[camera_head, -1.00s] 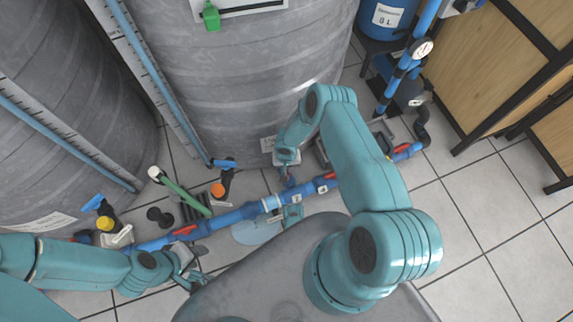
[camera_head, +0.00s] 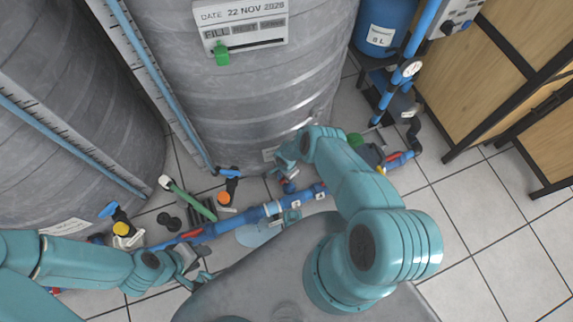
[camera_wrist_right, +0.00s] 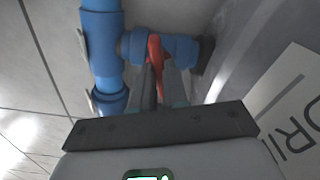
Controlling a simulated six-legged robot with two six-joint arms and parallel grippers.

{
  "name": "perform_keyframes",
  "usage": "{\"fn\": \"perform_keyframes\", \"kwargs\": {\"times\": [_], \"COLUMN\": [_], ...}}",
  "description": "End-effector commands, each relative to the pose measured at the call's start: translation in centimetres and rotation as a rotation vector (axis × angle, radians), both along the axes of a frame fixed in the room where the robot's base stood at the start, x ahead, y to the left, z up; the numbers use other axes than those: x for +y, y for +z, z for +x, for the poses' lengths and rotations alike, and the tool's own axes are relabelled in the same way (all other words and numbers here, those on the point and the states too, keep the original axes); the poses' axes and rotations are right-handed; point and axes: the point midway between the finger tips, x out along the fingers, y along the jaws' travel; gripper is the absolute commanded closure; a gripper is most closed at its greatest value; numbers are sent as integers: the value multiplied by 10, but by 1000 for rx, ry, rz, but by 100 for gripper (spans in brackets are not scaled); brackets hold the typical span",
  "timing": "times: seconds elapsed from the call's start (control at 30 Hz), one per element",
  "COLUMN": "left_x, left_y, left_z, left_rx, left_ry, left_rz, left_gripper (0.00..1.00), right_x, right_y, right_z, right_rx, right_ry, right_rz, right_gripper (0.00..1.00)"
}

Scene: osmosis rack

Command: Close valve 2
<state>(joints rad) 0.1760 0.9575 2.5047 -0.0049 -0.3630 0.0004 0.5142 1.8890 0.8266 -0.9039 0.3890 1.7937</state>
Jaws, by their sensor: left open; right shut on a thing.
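A red valve handle (camera_wrist_right: 155,55) sits on a blue pipe branch (camera_wrist_right: 182,50) in the right wrist view. My right gripper (camera_wrist_right: 160,88) is shut on this handle, with a finger on each side of it. In the head view my right arm's wrist covers most of that gripper, beside the foot of the middle tank. I cannot read which valve carries number 2. My left gripper (camera_head: 199,280) is open and empty, in front of the blue main pipe (camera_head: 232,222). Another red handle (camera_head: 191,234) lies along this pipe on the left.
A large grey tank (camera_head: 250,100) stands behind the pipe, with another grey tank (camera_head: 60,120) at left. A green tube (camera_head: 190,200) and an orange-capped fitting (camera_head: 224,198) are between them. Wooden cabinets (camera_head: 510,80) stand at right. The tiled floor (camera_head: 480,230) at right is clear.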

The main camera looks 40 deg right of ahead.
Motion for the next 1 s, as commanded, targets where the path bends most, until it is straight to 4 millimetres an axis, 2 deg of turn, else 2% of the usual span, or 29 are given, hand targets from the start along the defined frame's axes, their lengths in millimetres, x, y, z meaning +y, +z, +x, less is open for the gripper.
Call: {"fn": "perform_keyframes", "kwargs": {"times": [0.1, 0.43, 1.0], "left_x": [0, 0, 0], "left_y": [8, 16, 18], "left_z": [0, 0, 0], "left_rx": [0, 0, 0], "left_ry": [0, 0, 0], "left_rz": [0, 0, 0], "left_gripper": [57, 57, 57], "right_x": [-1, -1, -2], "right_y": [2, 1, 0], "right_z": [0, 0, 1], "right_rx": [-1, -1, -1], "right_ry": [-94, -280, -351], "right_rz": [-1, -1, -2], "right_gripper": [100, 100, 100]}}
